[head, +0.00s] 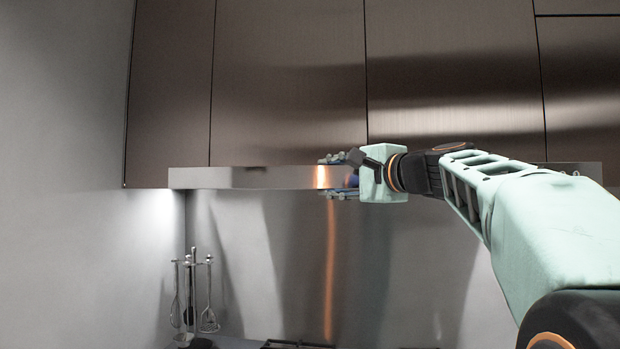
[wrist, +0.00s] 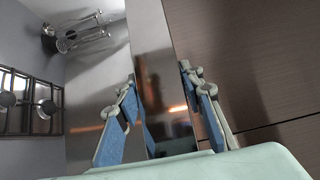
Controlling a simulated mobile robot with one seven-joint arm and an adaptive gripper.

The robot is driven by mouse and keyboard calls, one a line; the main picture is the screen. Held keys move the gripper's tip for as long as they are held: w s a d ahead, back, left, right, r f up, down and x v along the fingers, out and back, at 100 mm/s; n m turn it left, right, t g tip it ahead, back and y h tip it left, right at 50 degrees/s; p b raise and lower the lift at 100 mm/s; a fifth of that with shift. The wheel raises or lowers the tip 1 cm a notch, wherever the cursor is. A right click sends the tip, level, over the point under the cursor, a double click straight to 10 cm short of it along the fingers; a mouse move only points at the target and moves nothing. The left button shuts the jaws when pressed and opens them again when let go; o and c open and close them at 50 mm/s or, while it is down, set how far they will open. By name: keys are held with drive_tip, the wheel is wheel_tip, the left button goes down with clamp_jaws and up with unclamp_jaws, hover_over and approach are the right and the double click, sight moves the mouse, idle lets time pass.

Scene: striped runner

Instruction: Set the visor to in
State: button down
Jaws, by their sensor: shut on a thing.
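The visor (head: 250,178) is a long, thin brushed-steel strip running level along the lower edge of the wall cabinets. It stands out in front of the cabinet doors. My gripper (head: 322,177) is shut on the visor's front edge, one finger above it and one below, near the middle of its length. In the wrist view, the visor (wrist: 150,40) runs between the two blue-padded fingers of my gripper (wrist: 156,78). My wrist and arm hide part of the visor's right half.
Brown cabinet doors (head: 290,80) rise above the visor. A steel backsplash (head: 270,260) lies below. The space under the visor is open.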

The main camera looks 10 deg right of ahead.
drive_tip(key=shift+w, duration=0.1)
drive_tip(key=shift+w+d+r, duration=0.1)
drive_tip(key=shift+w+d, duration=0.05)
drive_tip(key=shift+w, duration=0.15)
drive_tip(key=w+d+p, duration=0.1)
drive_tip(key=w+p, duration=0.1)
drive_tip(key=w, duration=0.2)
drive_tip(key=w+d+p, duration=0.2)
drive_tip(key=w+p, duration=0.1)
drive_tip(key=w, duration=0.2)
drive_tip(key=w+d+p, duration=0.1)
drive_tip(key=w+p, duration=0.1)
drive_tip(key=w, duration=0.2)
drive_tip(key=shift+w+d+r+p, duration=0.1)
drive_tip(key=shift+w+d+p, duration=0.1)
drive_tip(key=shift+w+p, duration=0.15)
drive_tip(key=shift+s, duration=0.1)
drive_tip(key=shift+r, duration=0.1)
drive_tip(key=c, duration=1.8)
unclamp_jaws()
drive_tip(key=o, duration=0.5)
drive_tip(key=shift+w+f, duration=0.2)
drive_tip(key=shift+w, duration=0.05)
drive_tip(key=shift+o, duration=0.2)
drive_tip(key=shift+s, duration=0.1)
